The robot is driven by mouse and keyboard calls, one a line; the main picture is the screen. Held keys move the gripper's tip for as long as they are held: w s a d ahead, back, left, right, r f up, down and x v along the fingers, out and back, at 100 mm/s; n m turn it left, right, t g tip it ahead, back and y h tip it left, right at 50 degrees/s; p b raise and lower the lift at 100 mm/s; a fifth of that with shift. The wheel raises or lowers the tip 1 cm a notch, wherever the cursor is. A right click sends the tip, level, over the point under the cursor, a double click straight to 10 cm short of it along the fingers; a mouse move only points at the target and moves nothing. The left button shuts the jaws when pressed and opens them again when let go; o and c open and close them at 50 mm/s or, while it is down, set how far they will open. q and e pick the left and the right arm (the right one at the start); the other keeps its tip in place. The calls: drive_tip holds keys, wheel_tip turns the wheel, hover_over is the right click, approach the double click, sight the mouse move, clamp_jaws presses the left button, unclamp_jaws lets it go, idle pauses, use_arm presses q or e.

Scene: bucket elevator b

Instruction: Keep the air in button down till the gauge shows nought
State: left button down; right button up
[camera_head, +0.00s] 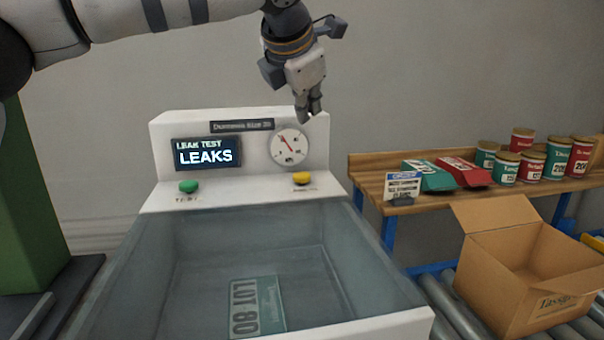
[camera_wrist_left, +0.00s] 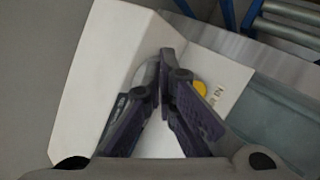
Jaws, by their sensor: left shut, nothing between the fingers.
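The leak test machine (camera_head: 250,135) is white, with a display (camera_head: 207,153) reading "LEAK TEST LEAKS". Its round gauge (camera_head: 289,147) has a red needle pointing to the upper left; the scale is too small to read. A yellow button (camera_head: 302,178) sits on the ledge below the gauge; its label is unreadable in the head view. In the left wrist view the yellow button (camera_wrist_left: 200,88) shows beside lettering ending in "IN". A green button (camera_head: 188,186) is at the ledge's left. My left gripper (camera_head: 309,118) is shut and empty, above the yellow button and apart from it. My right gripper is out of view.
At right, a wooden bench (camera_head: 370,180) bears tins and packets. An open cardboard box (camera_head: 525,270) stands on rollers. The space above the ledge is free.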

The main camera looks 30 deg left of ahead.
sight(306, 175)
use_arm(q)
drive_tip(key=shift+f, duration=3.95)
drive_tip(key=shift+f, duration=0.4)
drive_tip(key=shift+f, duration=0.65)
drive_tip(key=shift+r, duration=0.1)
idle(0.5)
drive_tip(key=shift+r, duration=0.95)
drive_tip(key=shift+r, duration=2.55)
